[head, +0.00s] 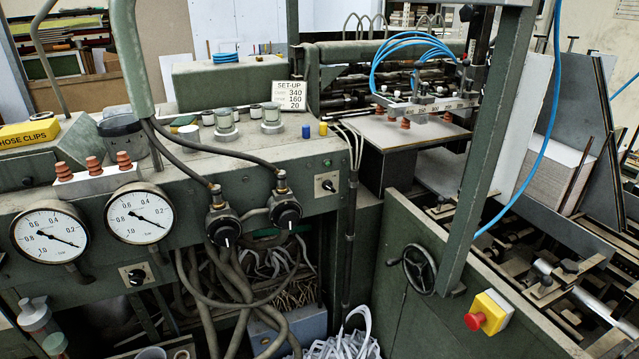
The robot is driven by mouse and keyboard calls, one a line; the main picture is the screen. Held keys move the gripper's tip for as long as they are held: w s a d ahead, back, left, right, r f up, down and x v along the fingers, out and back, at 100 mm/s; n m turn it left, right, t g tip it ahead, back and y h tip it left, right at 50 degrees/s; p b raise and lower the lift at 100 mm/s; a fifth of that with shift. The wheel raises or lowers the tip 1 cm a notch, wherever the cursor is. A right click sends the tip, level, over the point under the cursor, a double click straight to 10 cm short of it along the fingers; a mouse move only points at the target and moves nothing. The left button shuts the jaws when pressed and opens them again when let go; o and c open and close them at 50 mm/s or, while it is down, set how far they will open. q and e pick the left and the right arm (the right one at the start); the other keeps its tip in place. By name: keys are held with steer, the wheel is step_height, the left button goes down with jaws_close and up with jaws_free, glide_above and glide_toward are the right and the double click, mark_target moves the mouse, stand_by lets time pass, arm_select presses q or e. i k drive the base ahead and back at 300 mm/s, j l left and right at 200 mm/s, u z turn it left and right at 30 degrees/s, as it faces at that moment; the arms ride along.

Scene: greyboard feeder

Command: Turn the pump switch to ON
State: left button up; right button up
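Two small black rotary switches on white plates show on the green machine. One switch (136,275) is on the lower front at the left, below and between the two dials. The other switch (327,185) is on the right end of the front panel, below a small green lamp. Their labels are too small to read, so I cannot tell which is the pump switch or which positions are ON. Neither of my grippers is in view.
Two white vacuum gauges (50,236) (140,214) and two black knobs (223,228) (285,211) with hoses sit on the front. A handwheel (419,269) and a red emergency button (475,321) are at the right. A set-up card (292,96) stands on top.

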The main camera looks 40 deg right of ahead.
mark_target(327, 185)
steer(key=k+l+z, duration=0.15)
steer(key=z, duration=1.05)
